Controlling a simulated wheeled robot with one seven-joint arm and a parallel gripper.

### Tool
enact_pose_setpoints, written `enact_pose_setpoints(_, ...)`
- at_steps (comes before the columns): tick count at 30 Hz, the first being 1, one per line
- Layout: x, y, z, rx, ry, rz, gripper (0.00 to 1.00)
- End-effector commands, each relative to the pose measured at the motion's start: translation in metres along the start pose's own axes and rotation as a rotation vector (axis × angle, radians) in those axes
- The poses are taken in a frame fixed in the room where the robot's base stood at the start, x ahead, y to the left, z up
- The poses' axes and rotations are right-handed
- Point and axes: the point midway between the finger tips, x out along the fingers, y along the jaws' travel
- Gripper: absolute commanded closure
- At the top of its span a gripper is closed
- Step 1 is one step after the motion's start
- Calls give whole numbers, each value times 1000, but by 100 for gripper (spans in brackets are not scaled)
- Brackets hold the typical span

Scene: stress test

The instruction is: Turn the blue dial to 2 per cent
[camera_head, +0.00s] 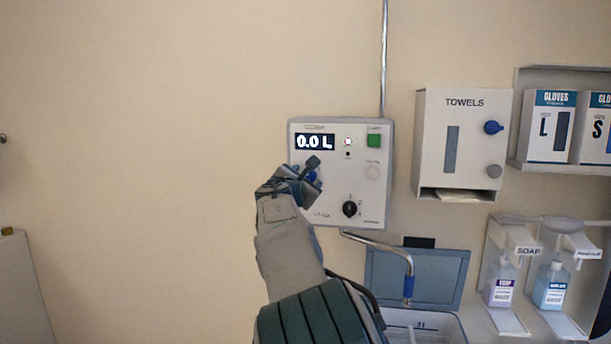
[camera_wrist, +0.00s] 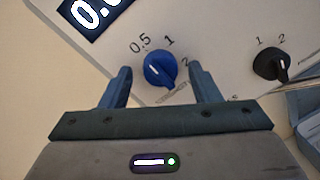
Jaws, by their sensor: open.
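The blue dial (camera_wrist: 159,68) is on the front of a pale wall-mounted control box (camera_head: 330,213). The numbers 0.5, 1 and 2 are printed around it. A short white line shows on its face, but I cannot tell for sure which number it marks. In the head view the blue dial (camera_head: 312,176) is partly hidden by my gripper (camera_head: 307,178). My gripper is open, with one finger on each side of the dial in the wrist view. Gaps show between the fingers and the dial, and nothing is held.
The box's display (camera_head: 314,142) reads 0.0 L. A black knob (camera_head: 350,209) is at lower right, with a green button (camera_head: 374,140) above. A bent metal pipe (camera_head: 385,245) runs below the box. A towel dispenser (camera_head: 432,150) hangs to the right.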

Motion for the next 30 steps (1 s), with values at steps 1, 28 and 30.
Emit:
enact_pose_setpoints(1, 1, 0, 0, 0, 0, 0, 44)
enact_pose_setpoints(28, 1, -2, -2, 127, 7, -7, 88)
enact_pose_setpoints(30, 1, -3, -2, 177, 11, -10, 88)
